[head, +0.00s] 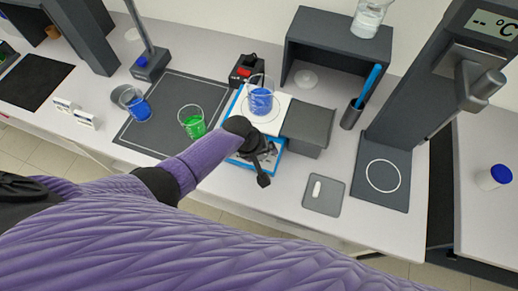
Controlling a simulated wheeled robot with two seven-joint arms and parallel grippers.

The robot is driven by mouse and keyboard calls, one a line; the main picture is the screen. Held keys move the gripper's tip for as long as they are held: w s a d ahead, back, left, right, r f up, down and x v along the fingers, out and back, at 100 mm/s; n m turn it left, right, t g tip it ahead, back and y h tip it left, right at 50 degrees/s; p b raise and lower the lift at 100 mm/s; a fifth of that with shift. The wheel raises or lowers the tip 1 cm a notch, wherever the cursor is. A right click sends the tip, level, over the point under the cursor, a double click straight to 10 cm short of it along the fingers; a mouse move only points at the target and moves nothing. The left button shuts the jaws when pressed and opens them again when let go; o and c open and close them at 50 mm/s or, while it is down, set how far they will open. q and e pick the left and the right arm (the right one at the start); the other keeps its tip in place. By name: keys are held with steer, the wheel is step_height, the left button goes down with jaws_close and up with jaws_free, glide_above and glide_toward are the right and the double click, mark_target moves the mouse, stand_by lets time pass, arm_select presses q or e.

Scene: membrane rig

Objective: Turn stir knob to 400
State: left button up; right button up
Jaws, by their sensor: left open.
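A hotplate stirrer with a white top plate and blue body (237,103) stands at the middle of the bench. A beaker of blue liquid (261,100) stands on its top plate. My left gripper (264,167) is at the stirrer's front panel, with its jaws open. The gripper and wrist cover most of that panel, so I cannot make out the stir knob, its setting or whether the fingers touch it. My right gripper is not in view.
A small grey tray (323,200) with a white stir bar (316,190) lies front right.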

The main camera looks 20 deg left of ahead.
arm_select(q)
steer(key=p+v, duration=0.4)
steer(key=v, duration=0.5)
steer(key=shift+r, duration=0.35)
steer(key=shift+s+a, duration=0.1)
steer(key=shift+s, duration=0.05)
